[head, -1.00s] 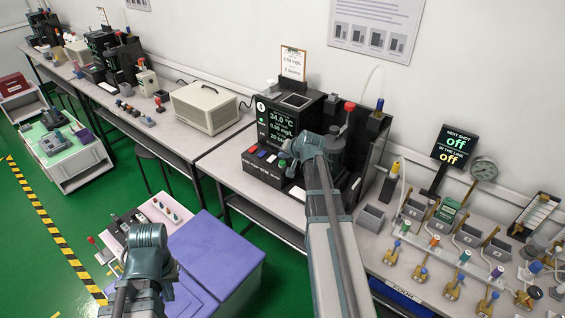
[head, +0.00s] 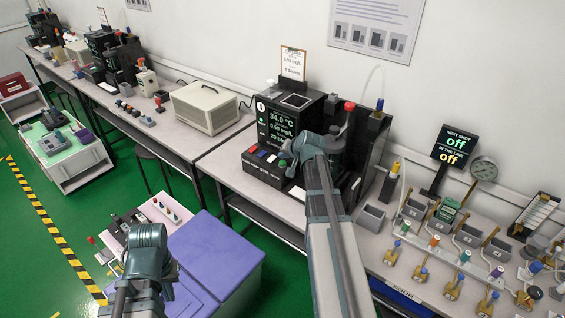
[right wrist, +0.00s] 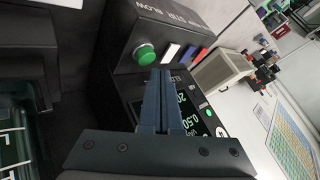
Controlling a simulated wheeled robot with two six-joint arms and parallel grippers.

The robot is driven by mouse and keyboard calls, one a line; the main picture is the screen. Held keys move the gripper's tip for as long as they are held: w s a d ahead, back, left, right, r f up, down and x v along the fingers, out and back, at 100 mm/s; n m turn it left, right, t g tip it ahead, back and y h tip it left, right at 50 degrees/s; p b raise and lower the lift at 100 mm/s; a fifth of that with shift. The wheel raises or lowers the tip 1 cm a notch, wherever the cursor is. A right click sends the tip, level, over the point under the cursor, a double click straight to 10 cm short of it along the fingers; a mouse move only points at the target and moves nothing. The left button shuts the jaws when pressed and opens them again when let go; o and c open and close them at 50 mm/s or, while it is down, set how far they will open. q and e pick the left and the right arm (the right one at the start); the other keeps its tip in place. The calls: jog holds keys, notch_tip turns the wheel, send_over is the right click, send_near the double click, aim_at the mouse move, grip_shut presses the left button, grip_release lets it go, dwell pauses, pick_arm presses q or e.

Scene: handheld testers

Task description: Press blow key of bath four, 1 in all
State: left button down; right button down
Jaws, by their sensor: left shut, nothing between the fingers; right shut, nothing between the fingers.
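Bath four is the black tester marked 4 with a lit screen (head: 280,122), in the middle of the bench in the head view. Its low key panel (head: 262,171) carries a row of coloured keys.
A beige box (head: 205,107) stands left of bath four. At right are a small grey bin (head: 371,216), a row of coloured-capped valves, a black off/off display (head: 454,146) and a round gauge (head: 484,169). A purple-topped cabinet (head: 215,255) stands below the bench.

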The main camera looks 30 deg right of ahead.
aim_at(283, 164)
jog(key=shift+f, duration=0.15)
jog(key=shift+f+b, duration=0.3)
jog(key=shift+b, duration=0.15)
jog(key=shift+f+b, duration=0.45)
dwell(0.5)
dwell(0.4)
jog(key=shift+r+p, duration=0.95)
notch_tip(283, 164, up, 5)
jog(key=p, duration=0.5)
